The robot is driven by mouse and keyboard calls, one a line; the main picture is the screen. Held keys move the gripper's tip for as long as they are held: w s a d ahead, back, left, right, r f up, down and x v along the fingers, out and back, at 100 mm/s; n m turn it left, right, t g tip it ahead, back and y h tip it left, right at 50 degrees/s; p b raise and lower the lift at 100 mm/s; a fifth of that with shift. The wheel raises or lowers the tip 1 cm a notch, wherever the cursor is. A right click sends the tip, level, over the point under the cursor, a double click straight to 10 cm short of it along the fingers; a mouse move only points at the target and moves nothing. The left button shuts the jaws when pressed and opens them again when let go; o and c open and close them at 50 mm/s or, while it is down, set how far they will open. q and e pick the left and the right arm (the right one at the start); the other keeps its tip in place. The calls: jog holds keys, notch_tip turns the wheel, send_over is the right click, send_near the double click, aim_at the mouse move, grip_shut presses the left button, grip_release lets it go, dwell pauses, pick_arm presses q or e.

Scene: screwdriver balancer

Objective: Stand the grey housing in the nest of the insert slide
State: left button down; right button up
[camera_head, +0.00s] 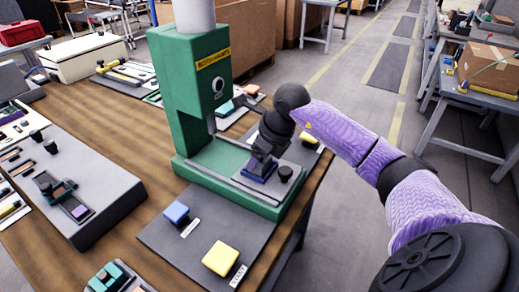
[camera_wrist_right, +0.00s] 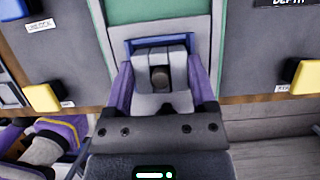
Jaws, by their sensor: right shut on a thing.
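My right gripper (camera_head: 262,157) points down over the insert slide (camera_head: 272,188), the grey plate with a black knob on the green press base. In the wrist view the purple fingers of my right gripper (camera_wrist_right: 160,92) are shut on the grey housing (camera_wrist_right: 158,55), one on each side. A round dark feature shows in the housing's face. The blue nest (camera_wrist_right: 130,44) frames the housing's far end there. The fingers hide most of the housing in the head view, and I cannot tell whether it is fully seated.
The green press (camera_head: 190,95) rises just left of my right gripper. A dark mat in front holds a blue block (camera_head: 176,212) and a yellow block (camera_head: 221,258). A grey fixture (camera_head: 70,190) stands on the left of the wooden table (camera_head: 125,130).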

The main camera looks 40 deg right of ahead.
pick_arm(q)
jog(key=shift+w+f, duration=0.15)
jog(key=shift+w, duration=0.1)
pick_arm(e)
jog(key=shift+f, duration=0.15)
jog(key=o, duration=1.2)
pick_arm(q)
jog(key=shift+w, duration=0.1)
jog(key=shift+w+d+r+p, duration=0.1)
jog(key=shift+w+r+p, duration=0.15)
jog(key=shift+r+p, duration=0.35)
jog(key=shift+w+d+r+p, duration=0.1)
jog(key=shift+w+r+p, duration=0.15)
jog(key=shift+r+p, duration=0.35)
pick_arm(e)
jog(key=v, duration=1)
pick_arm(q)
jog(key=shift+s, duration=0.15)
